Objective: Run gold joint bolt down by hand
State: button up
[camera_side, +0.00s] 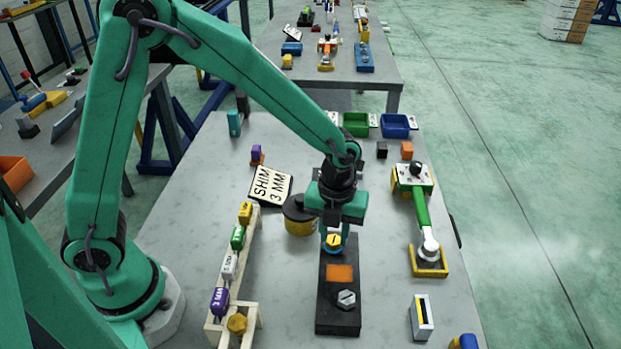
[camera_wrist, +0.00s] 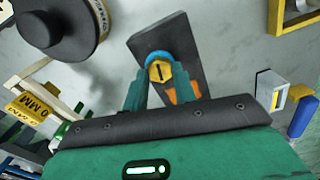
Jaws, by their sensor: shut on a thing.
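The gold joint bolt (camera_side: 333,242) has a hex head with a dark slot and sits at the far end of a dark plate (camera_side: 325,285). In the wrist view the bolt head (camera_wrist: 160,69) lies between the teal fingertips, with a blue curved edge behind it. My gripper (camera_side: 335,232) points down over that end and is shut on the bolt. The plate has an orange patch (camera_side: 340,273) in its middle and a silver slotted bolt (camera_side: 346,298) at its near end. The bolt's shank is hidden, so I cannot tell how deep it sits.
A wooden rack (camera_side: 214,329) with coloured labelled pieces stands left of the plate. A dark and yellow round container (camera_side: 298,218) is close to my gripper's left. A green-handled tool (camera_side: 422,213) lies to the right. A small white and yellow block (camera_side: 421,317) stands at the near right.

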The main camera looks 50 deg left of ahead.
aim_at(334, 240)
jog(key=m, duration=0.3)
jog(key=shift+w+r+m, duration=0.1)
jog(key=shift+r+m, duration=0.05)
jog(key=shift+m, duration=2.25)
jog(key=o, duration=1)
notch_tip(334, 240, up, 8)
